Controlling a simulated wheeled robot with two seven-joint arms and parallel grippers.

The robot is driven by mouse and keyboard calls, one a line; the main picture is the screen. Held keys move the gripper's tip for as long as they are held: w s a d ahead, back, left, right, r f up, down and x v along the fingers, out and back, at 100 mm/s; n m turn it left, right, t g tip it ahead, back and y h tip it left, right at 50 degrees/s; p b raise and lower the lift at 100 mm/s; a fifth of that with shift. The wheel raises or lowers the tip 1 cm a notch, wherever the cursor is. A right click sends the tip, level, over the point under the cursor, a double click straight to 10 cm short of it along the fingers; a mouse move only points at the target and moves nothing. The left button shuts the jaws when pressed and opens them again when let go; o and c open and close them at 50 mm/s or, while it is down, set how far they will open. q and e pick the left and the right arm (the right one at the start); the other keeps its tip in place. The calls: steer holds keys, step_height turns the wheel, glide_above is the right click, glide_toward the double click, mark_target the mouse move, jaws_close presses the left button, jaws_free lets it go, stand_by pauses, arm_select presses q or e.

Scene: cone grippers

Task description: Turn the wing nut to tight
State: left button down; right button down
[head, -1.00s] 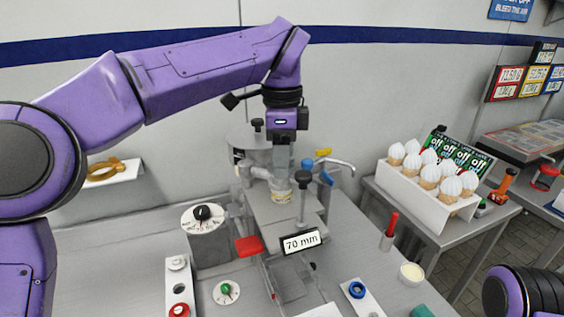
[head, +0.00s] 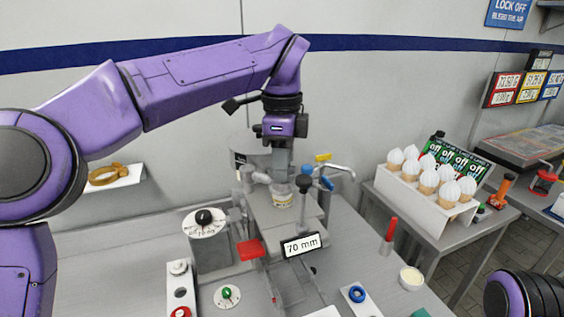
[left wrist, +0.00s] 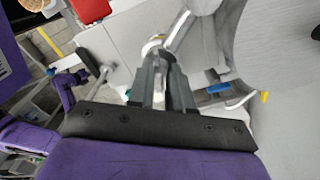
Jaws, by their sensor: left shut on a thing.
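My left gripper (head: 281,176) points down over the grey steel fixture in the middle of the bench. In the left wrist view its two dark fingers (left wrist: 160,82) are closed around a bright metal piece (left wrist: 157,93), which appears to be the wing nut. The fingers hide most of it, and I cannot tell how its wings are turned. A small cup with a yellowish label (head: 282,199) sits just below the fingertips in the head view. My right gripper is out of the picture; only part of my right arm shows at the bottom right.
A "70 mm" sign (head: 301,245) and red lever (head: 250,249) stand in front of the fixture. A dial (head: 204,220) is at left. A blue-handled tap (head: 326,178) is close right. A cone rack (head: 415,196) stands farther right.

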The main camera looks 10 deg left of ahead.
arm_select(q)
steer(key=m+p, duration=0.1)
steer(key=m, duration=0.3)
steer(key=shift+f, duration=0.1)
steer(key=m+p, duration=0.1)
steer(key=m, duration=0.3)
steer(key=m+p, duration=0.3)
steer(key=m, duration=0.2)
steer(key=shift+m+p, duration=0.75)
steer(key=shift+m, duration=0.65)
steer(key=shift+f+m, duration=0.1)
steer(key=shift+m, duration=0.2)
steer(key=c, duration=1)
jaws_free()
steer(key=shift+c, duration=0.2)
steer(key=shift+w, duration=0.2)
